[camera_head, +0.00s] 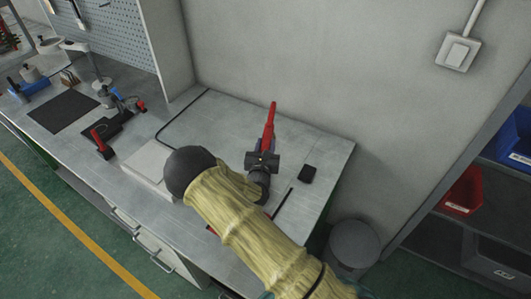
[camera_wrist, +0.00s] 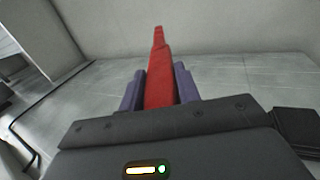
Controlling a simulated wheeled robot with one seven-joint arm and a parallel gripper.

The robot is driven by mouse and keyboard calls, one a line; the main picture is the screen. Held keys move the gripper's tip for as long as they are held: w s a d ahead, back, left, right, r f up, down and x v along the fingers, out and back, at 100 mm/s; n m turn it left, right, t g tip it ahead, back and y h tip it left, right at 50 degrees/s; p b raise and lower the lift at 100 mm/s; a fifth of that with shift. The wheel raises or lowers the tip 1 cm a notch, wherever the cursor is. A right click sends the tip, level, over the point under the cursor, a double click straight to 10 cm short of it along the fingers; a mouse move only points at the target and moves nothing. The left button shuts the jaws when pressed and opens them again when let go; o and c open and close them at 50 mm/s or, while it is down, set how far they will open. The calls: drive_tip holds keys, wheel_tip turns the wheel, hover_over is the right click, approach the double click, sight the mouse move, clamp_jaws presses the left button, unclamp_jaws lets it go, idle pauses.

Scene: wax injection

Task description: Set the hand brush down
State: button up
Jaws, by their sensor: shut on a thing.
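A red hand brush (camera_head: 269,122) is in my gripper (camera_head: 262,147) over the right part of the grey workbench (camera_head: 225,115). In the wrist view the red brush (camera_wrist: 158,75) stands between the two purple fingers of my gripper (camera_wrist: 159,88), which are shut on it. Its narrow end points away from me, towards the wall. The gripper body hides the near part of the brush. I cannot tell whether the brush touches the bench top.
A small black object (camera_head: 307,173) lies right of my gripper, and a thin dark rod (camera_head: 283,203) lies near it. A pale flat block (camera_head: 150,165) and a red-and-black clamp-like tool (camera_head: 104,145) are to the left. The bench behind the gripper is mostly clear, up to the wall.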

drive_tip(key=shift+s+a+r, duration=0.15)
drive_tip(key=shift+s, duration=0.05)
drive_tip(key=shift+w+f, duration=0.1)
drive_tip(key=shift+f, duration=0.3)
wheel_tip(320, 180, down, 4)
drive_tip(key=shift+w+r, duration=0.1)
drive_tip(key=shift+r, duration=0.1)
drive_tip(key=shift+d+r, duration=0.1)
drive_tip(key=shift+d, duration=0.15)
drive_tip(key=shift+s+a+f, duration=0.1)
drive_tip(key=shift+s+f, duration=0.2)
drive_tip(key=shift+f, duration=0.4)
clamp_jaws()
drive_tip(key=o, duration=1.1)
unclamp_jaws()
drive_tip(key=shift+f, duration=0.15)
drive_tip(key=shift+w, duration=0.1)
